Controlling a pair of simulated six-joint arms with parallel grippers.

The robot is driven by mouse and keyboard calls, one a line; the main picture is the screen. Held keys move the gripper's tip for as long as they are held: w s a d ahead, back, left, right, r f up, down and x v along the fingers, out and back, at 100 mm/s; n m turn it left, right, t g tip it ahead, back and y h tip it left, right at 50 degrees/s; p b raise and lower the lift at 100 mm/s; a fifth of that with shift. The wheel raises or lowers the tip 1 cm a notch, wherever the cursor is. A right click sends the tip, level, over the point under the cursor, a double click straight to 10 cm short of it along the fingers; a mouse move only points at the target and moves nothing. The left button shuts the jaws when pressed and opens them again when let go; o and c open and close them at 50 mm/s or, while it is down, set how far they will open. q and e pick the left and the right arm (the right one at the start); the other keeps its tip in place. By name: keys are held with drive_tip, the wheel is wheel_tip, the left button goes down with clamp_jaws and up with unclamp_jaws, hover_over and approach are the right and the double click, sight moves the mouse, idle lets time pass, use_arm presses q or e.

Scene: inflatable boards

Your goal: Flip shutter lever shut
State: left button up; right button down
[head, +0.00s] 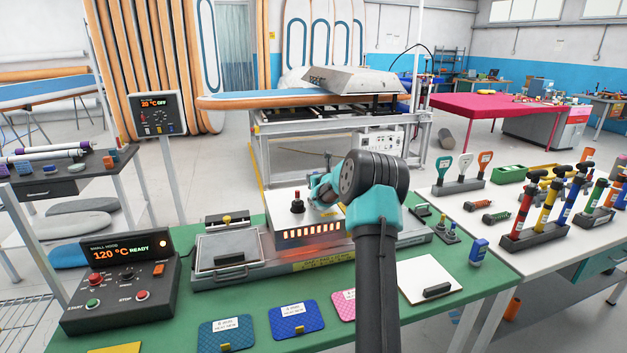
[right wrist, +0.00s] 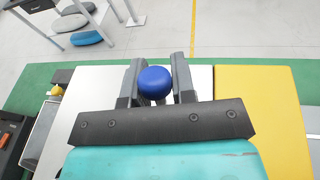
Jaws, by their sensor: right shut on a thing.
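My right gripper (right wrist: 154,88) is shut on a blue round knob (right wrist: 154,81), which sits between its two dark fingers in the right wrist view. The knob appears to be the shutter lever's end; the lever's shaft is mostly hidden below it. In the head view my right gripper (head: 322,192) is at the glowing heater unit (head: 313,234), beside its white panel; its fingertips and the blue knob are hidden there. My left gripper is not in view.
A hinged tray with a yellow knob (head: 227,219) stands left of the heater. A control box (head: 120,278) reads 120 °C READY. Blue pads (head: 296,315), a pink pad and a white plate (head: 430,278) lie along the green bench front. Colored tools stand at right.

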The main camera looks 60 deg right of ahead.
drive_tip(key=shift+s+a+r+t+h, duration=0.25)
drive_tip(key=shift+s+a+t+h, duration=0.15)
drive_tip(key=shift+t+h, duration=0.3)
drive_tip(key=c, duration=0.9)
unclamp_jaws()
drive_tip(key=shift+c, duration=0.2)
drive_tip(key=shift+d, duration=0.1)
drive_tip(key=v, duration=1.7)
drive_tip(key=shift+s+d+f, duration=0.1)
drive_tip(key=shift+s+f, duration=0.05)
drive_tip(key=shift+s, duration=0.15)
